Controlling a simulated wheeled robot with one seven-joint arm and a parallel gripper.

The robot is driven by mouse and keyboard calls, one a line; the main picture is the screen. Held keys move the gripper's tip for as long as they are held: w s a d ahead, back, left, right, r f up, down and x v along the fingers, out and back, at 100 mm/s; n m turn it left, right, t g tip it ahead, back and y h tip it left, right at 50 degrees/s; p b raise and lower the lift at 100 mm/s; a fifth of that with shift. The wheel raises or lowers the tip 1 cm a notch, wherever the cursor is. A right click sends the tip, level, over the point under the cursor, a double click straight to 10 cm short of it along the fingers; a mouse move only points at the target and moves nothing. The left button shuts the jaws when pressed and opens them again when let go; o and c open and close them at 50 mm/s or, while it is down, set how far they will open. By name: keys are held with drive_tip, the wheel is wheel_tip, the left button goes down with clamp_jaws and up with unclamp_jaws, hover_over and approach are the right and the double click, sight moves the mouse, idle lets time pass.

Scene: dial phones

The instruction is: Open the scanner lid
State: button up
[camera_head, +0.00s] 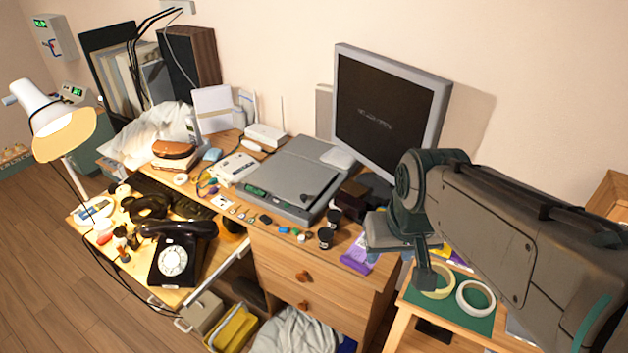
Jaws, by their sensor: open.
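The grey scanner (268,205) sits on the wooden desk, left of the monitor. Its flat lid (290,170) lies down over the body, and green lights show at its front left. A small pale object (339,158) rests at its back right. My gripper (425,283) hangs at the right, over the area of the side table and apart from the scanner. It is open, but its fingers are seen nearly edge-on, and the gap between them is hard to make out.
A monitor (388,110) stands behind right of the scanner. Dark jars (326,237) and small items line the desk's front edge. A black dial phone (175,262) and a lit lamp (62,128) are at left. Tape rings (475,298) lie on the side table.

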drive_tip(key=w+a+f+b, duration=0.1)
drive_tip(key=w+a+b, duration=0.1)
drive_tip(key=w, duration=0.7)
drive_tip(key=w+a+f+b, duration=0.1)
drive_tip(key=w+a+b, duration=0.15)
drive_tip(key=w, duration=0.75)
drive_tip(key=n+t+b, duration=0.1)
drive_tip(key=n+b, duration=0.1)
drive_tip(key=b, duration=0.1)
approach(304, 196)
drive_tip(key=shift+y, duration=0.4)
drive_tip(key=x, duration=0.8)
drive_tip(key=shift+d+f, duration=0.1)
drive_tip(key=shift+d, duration=0.2)
drive_tip(key=shift+p, duration=0.35)
clamp_jaws()
